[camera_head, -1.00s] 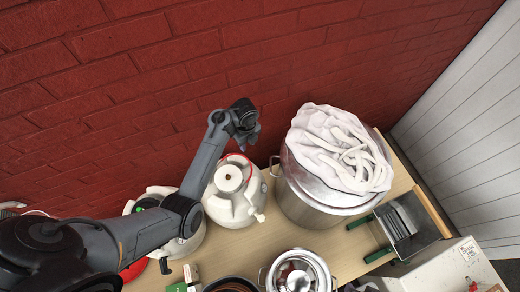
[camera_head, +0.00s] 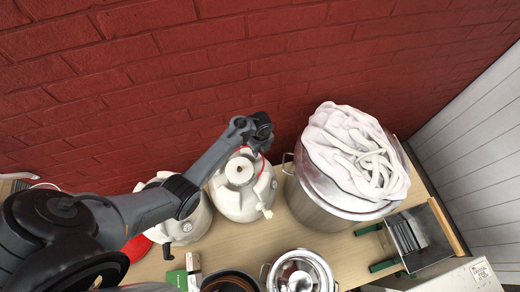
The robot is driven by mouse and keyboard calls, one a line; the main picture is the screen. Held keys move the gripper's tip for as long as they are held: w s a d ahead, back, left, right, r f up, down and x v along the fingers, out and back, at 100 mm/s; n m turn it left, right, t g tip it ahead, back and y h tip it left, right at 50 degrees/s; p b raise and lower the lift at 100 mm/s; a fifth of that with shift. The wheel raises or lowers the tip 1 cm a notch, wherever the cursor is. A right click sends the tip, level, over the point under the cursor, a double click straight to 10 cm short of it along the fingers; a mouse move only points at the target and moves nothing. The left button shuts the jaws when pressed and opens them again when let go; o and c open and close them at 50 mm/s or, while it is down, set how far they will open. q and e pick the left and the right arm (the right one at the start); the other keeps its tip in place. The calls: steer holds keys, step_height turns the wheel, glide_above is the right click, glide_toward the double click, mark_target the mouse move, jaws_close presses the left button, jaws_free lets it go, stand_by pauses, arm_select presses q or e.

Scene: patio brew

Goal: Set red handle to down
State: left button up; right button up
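A white keg (camera_head: 235,198) stands on the table near the wall, with a pale round cap on top. A thin curved red handle (camera_head: 262,166) shows along the back and right of its top. My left gripper (camera_head: 264,142) is just above and behind the keg's top, close to the red handle. The fingers are small and dark, so I cannot tell their gap or whether they touch the handle. My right gripper is not in view.
A large steel pot (camera_head: 316,208) with a white cloth (camera_head: 352,150) heaped on it stands right of the keg. A second white keg (camera_head: 190,226) is partly behind my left arm. A steel bowl (camera_head: 300,272) and a metal-plated rack (camera_head: 410,238) are nearer. The brick wall is close behind.

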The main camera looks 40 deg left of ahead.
arm_select(q)
jaws_close()
stand_by(1.4)
